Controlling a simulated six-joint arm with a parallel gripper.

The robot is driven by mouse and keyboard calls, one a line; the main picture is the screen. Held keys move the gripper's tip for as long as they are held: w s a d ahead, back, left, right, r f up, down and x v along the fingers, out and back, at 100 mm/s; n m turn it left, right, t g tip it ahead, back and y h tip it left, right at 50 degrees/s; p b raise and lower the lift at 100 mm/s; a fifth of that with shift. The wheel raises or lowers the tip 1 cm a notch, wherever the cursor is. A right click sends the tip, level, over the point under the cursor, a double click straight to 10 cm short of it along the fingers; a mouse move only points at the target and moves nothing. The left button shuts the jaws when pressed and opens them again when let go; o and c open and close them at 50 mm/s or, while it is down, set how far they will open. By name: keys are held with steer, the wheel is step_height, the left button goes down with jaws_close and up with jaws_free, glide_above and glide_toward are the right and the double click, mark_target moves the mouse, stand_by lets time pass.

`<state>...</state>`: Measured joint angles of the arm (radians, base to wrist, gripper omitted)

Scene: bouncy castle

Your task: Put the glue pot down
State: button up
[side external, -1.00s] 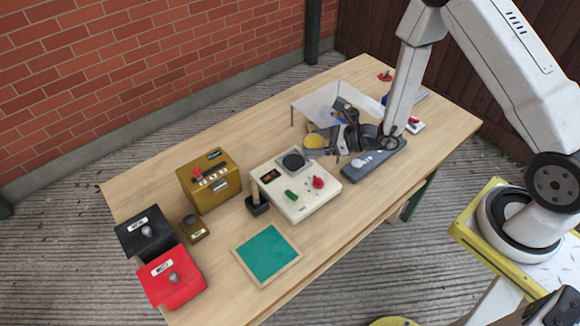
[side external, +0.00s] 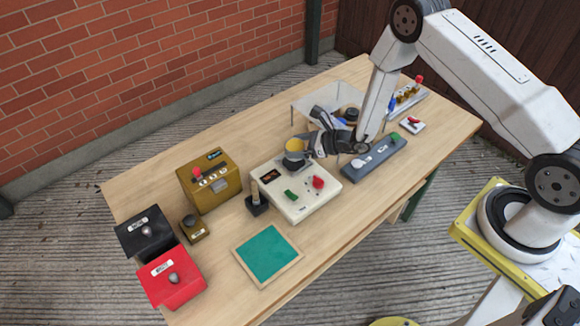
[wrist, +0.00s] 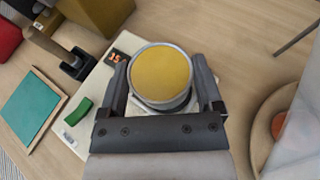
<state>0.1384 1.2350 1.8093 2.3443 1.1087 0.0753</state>
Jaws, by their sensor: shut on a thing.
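The glue pot (side external: 295,147), with amber glue in its round mouth, is upright and held at its sides between the fingers of my gripper (side external: 308,146). In the wrist view the pot (wrist: 161,76) sits between the two fingers of my gripper (wrist: 163,84). In the side view it is at the round dark plate (side external: 292,163) of a cream-coloured unit (side external: 304,205). The pot hides much of the plate, and I cannot tell whether they touch. The unit has a red knob (side external: 318,183), a green switch (side external: 290,195) and a lit red display (side external: 269,176).
A black brush holder (side external: 257,204) stands left of the unit, and a brass-coloured box (side external: 207,187) further left. A clear-topped stand (side external: 306,102) is behind my gripper. A grey tray (side external: 375,160) lies to the right. A green mat (side external: 268,252) lies in front.

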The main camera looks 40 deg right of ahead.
steer(key=shift+w+f, duration=0.25)
steer(key=shift+f, duration=1.5)
steer(key=shift+f, duration=0.25)
steer(key=o, duration=1.3)
steer(key=shift+o, duration=0.2)
steer(key=shift+r, duration=0.15)
steer(key=shift+s+d+r, duration=0.1)
steer(key=shift+s, duration=0.05)
steer(key=v, duration=1.1)
steer(key=shift+s+d, duration=0.2)
steer(key=shift+s, duration=0.05)
